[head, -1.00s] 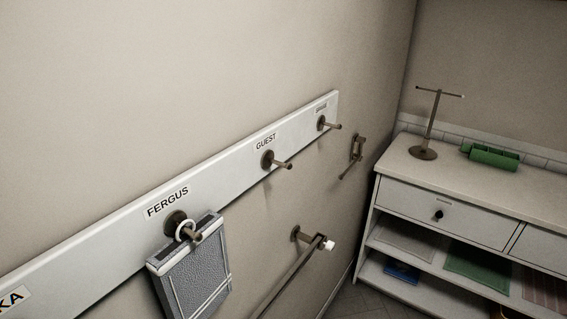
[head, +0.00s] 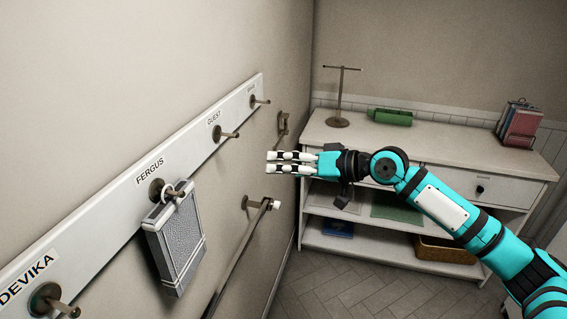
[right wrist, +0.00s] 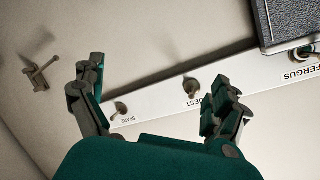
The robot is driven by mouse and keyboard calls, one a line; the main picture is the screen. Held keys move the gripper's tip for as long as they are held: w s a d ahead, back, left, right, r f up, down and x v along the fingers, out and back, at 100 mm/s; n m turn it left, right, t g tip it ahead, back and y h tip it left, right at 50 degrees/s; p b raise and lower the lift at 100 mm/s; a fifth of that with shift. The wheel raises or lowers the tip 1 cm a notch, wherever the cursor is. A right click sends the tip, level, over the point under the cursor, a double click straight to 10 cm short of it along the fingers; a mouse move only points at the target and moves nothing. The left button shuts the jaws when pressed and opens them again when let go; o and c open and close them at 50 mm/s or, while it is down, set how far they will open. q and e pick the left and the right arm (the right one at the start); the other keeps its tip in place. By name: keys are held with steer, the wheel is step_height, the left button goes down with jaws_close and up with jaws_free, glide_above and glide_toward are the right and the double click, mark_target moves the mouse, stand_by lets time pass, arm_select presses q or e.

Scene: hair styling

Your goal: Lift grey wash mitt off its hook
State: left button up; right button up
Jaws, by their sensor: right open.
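The grey wash mitt (head: 178,243) hangs by a pale ring from the hook (head: 158,189) under the FERGUS label in the head view. Part of it shows at the top right of the right wrist view (right wrist: 285,22). My right gripper (head: 270,162) is open and empty, to the right of the mitt and apart from it, pointing left toward the wall. In the right wrist view its two fingers (right wrist: 152,103) are spread, with the rail behind them. My left gripper is not in view.
The white rail (head: 98,222) also bears empty GUEST (head: 222,134) and spare (head: 258,101) hooks, and a DEVIKA hook (head: 50,302). A towel bar (head: 238,250) juts out below the rail. A white cabinet (head: 440,162) with a stand (head: 339,100) and a green roll (head: 390,117) stands behind my arm.

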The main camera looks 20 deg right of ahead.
steer(key=s+a+r+n+g+y, duration=0.2)
steer(key=s+a+r, duration=0.2)
steer(key=s+r, duration=0.4)
steer(key=n+g, duration=0.1)
steer(key=g, duration=0.1)
glide_toward(188, 190)
steer(key=p+x, duration=0.1)
steer(key=x, duration=0.1)
steer(key=p+x, duration=0.2)
steer(key=x, duration=0.1)
steer(key=s+a+p+x, duration=0.1)
steer(key=p+x, duration=0.1)
steer(key=shift+a+r, duration=0.15)
steer(key=shift+r, duration=0.05)
steer(key=shift+p+x, duration=0.35)
steer(key=shift+x, duration=0.4)
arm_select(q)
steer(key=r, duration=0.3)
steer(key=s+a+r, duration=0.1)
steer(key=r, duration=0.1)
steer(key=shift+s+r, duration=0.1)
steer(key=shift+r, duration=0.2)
arm_select(e)
steer(key=shift+f, duration=0.1)
steer(key=c, duration=1.1)
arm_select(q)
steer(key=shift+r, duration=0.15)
arm_select(e)
steer(key=shift+o, duration=0.2)
